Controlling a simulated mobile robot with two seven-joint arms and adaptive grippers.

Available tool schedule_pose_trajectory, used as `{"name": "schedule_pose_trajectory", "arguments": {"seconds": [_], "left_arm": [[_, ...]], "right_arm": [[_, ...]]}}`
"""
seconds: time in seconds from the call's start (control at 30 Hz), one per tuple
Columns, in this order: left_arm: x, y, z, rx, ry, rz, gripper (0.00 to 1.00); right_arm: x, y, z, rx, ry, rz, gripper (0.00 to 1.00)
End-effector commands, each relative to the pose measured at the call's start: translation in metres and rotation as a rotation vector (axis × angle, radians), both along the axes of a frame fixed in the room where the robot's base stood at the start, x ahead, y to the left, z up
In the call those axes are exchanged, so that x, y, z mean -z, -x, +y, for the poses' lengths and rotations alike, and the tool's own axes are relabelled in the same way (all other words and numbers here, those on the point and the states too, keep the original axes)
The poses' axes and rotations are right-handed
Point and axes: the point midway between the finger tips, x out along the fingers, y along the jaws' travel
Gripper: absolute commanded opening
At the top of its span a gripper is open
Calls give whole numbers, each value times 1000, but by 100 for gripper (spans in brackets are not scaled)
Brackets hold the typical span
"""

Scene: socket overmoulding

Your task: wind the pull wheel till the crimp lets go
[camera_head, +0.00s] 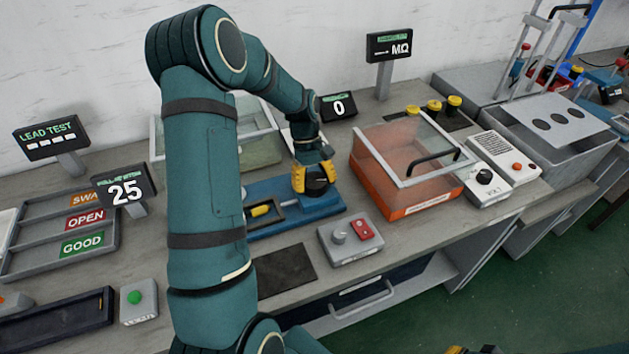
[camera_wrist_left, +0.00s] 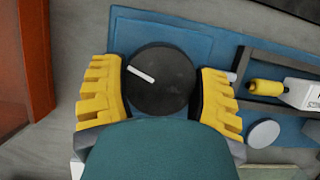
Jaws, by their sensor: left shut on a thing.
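The pull wheel (camera_wrist_left: 163,92) is a round black knob with a white index line. It sits on a blue pull-test fixture (camera_head: 325,208). My left gripper (camera_head: 313,180) reaches down over the wheel with its yellow fingers on either side, shut on it. In the left wrist view the white line points to the upper left. A yellow piece (camera_head: 260,211) lies in the fixture's dark slot; it also shows in the left wrist view (camera_wrist_left: 266,88), in line with a white block. I cannot make out the crimp itself. A display (camera_head: 126,191) behind the fixture's left reads 25. My right gripper (camera_head: 474,350) barely shows at the bottom edge.
An orange bin (camera_head: 396,201) with a clear lid stands right of the fixture. A grey box with a red switch (camera_head: 362,229) is in front. A small display (camera_head: 338,105) reads 0. A sorting tray (camera_head: 60,262) lies left. A dark mat (camera_head: 284,270) is bare.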

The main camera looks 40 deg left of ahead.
Motion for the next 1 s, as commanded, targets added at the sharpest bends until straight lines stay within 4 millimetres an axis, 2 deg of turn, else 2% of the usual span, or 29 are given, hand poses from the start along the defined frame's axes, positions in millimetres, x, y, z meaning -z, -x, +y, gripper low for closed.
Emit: {"name": "schedule_pose_trajectory", "arguments": {"seconds": [0.37,1.0], "left_arm": [[-2,0,-1,192,0,1,28],[-2,0,-1,795,0,1,28]], "right_arm": [[-18,3,0,-2,-1,8,0],[-50,6,1,0,-2,15,0]]}}
